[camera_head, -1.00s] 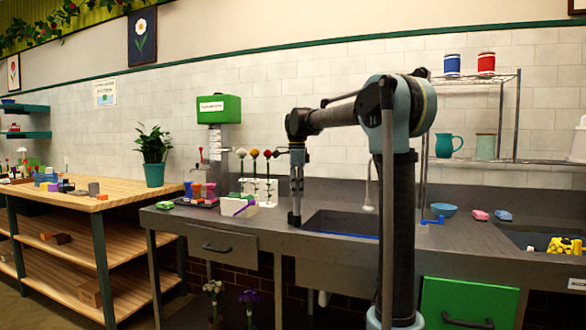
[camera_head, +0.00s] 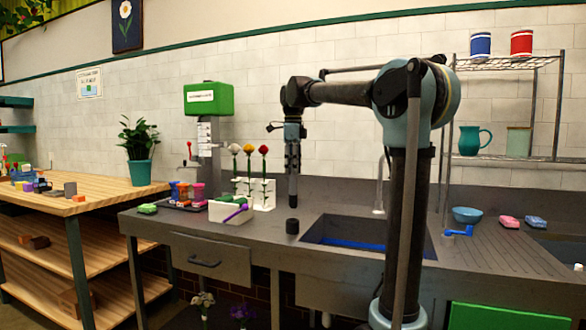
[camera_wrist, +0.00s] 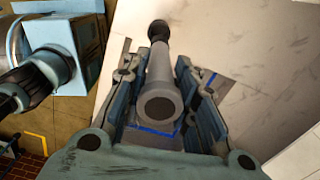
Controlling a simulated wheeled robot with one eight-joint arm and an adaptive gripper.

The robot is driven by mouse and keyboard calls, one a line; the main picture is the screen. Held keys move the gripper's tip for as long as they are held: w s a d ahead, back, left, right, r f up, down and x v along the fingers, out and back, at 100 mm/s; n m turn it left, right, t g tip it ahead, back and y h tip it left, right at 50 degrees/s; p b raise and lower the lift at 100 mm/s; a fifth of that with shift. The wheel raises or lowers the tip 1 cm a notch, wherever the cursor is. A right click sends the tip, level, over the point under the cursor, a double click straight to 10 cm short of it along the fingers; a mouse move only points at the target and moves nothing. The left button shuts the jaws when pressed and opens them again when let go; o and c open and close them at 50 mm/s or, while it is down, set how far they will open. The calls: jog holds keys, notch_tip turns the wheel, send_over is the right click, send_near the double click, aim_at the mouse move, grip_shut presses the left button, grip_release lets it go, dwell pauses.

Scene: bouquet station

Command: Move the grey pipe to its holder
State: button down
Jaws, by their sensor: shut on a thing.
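The grey pipe (camera_head: 293,190) hangs upright from my gripper (camera_head: 293,150), above the counter left of the sink. In the wrist view the pipe (camera_wrist: 160,70) lies between the two fingers of my gripper (camera_wrist: 165,95), which is shut on it. Its hollow near end faces the camera. A short dark cylinder (camera_head: 292,226) stands on the counter just below the pipe's lower end, with a small gap between them in the head view. The dark piece (camera_wrist: 158,30) also shows past the pipe's far end in the wrist view. I cannot tell whether it is the holder.
The sink (camera_head: 365,233) opens just right of the dark cylinder. A white rack with flowers (camera_head: 258,190) and a white box with a purple tool (camera_head: 225,210) stand to the left. A blue bowl (camera_head: 467,214) sits right of the sink.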

aim_at(292, 194)
jog(key=shift+f, duration=2.55)
jog(key=shift+s+a+f, duration=0.1)
jog(key=shift+a+f, duration=0.05)
jog(key=shift+f, duration=1.6)
jog(key=c, duration=1.2)
grip_release()
notch_tip(292, 194, up, 12)
jog(key=shift+f, duration=0.1)
